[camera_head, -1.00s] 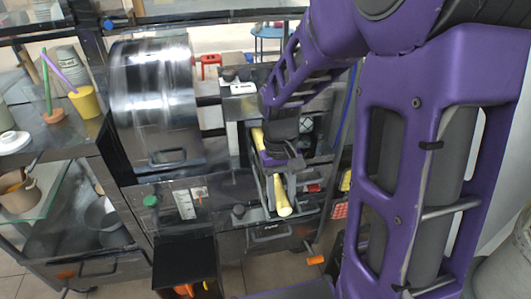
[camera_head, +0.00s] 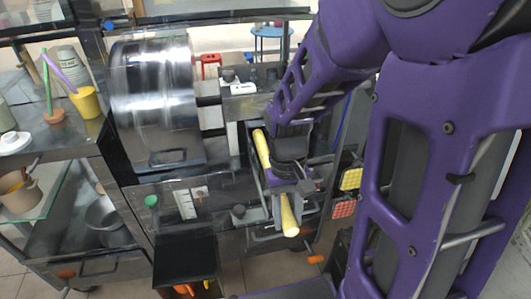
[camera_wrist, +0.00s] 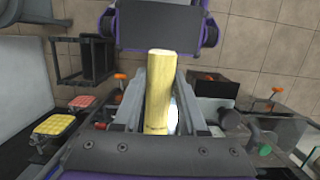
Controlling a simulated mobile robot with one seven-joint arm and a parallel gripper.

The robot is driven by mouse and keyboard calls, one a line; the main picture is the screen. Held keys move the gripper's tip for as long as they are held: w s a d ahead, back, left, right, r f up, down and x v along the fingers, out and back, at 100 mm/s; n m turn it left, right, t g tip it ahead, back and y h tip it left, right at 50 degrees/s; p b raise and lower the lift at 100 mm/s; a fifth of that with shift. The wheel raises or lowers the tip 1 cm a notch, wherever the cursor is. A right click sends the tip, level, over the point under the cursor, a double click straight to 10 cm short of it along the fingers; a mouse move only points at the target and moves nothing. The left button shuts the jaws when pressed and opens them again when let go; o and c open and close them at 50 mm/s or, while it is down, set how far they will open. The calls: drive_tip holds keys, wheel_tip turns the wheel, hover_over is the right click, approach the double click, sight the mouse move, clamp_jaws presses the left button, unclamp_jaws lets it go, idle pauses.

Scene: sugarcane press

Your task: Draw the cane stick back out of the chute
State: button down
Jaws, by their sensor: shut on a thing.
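The pale yellow cane stick (camera_head: 289,216) runs lengthwise beside the press, its lower end pointing toward the picture's bottom. Its upper part (camera_head: 262,149) shows past my gripper (camera_head: 279,184), which hides the middle. My gripper is shut on the stick. In the wrist view, the stick (camera_wrist: 173,80) lies between the two grey fingers (camera_wrist: 160,112). The shiny steel press drum (camera_head: 155,95) stands to the left. Dark metal rails flank the stick in the head view; I cannot tell how much of it is inside the chute.
A dark bin (camera_head: 185,262) stands below the press at the front. A side table with a yellow cup (camera_head: 86,102) is at the left. Red and yellow pads (camera_head: 346,190) sit right of the stick. My purple arm fills the right side.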

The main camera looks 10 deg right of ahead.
sight(292, 227)
drive_tip(key=shift+s, duration=1.6)
drive_tip(key=shift+c, duration=1.9)
unclamp_jaws()
drive_tip(key=shift+r+p, duration=0.15)
drive_tip(key=shift+p, duration=0.2)
